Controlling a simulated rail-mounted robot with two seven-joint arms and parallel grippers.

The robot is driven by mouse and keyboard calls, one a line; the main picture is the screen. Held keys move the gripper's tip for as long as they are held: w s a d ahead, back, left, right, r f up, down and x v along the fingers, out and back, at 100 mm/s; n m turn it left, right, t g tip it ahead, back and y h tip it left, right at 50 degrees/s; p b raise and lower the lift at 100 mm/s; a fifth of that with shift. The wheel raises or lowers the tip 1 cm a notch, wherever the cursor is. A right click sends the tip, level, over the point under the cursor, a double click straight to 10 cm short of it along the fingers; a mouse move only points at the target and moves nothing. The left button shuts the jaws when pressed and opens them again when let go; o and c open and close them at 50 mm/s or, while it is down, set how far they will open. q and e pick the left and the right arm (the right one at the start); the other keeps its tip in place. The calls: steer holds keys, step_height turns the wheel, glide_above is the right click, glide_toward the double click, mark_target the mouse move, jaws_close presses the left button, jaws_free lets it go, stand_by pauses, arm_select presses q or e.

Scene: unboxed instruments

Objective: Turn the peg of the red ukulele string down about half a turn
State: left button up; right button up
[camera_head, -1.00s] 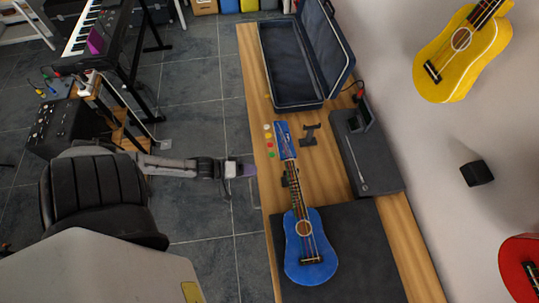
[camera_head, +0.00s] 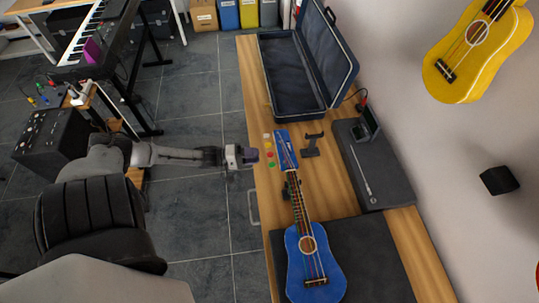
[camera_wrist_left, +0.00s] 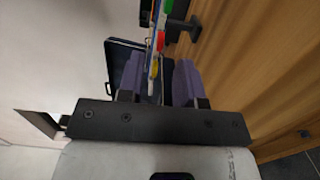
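The blue ukulele (camera_head: 296,275) lies on the table with its headstock (camera_head: 286,148) toward the open case. Small coloured pegs stand in a row along the headstock's left side, including the red peg (camera_head: 270,153). My left gripper (camera_head: 254,154) is just left of this row, close to the red peg. In the left wrist view, its two purple fingers (camera_wrist_left: 158,66) are open and apart. The edge-on headstock with its coloured pegs shows in the gap, and the red peg (camera_wrist_left: 160,40) appears just beyond the fingertips. Contact cannot be made out. My right gripper is not in view.
A dark mat (camera_head: 376,266) lies under the ukulele's body, and a small black stand (camera_head: 312,145) is beside the headstock. The open case (camera_head: 290,85) lies at the table's far end. A grey device (camera_head: 382,180) sits along the wall. Open floor is left of the table.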

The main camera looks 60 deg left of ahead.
mark_target(269, 154)
arm_select(q)
steer(key=shift+x, duration=3)
steer(key=shift+c, duration=0.4)
jaws_close()
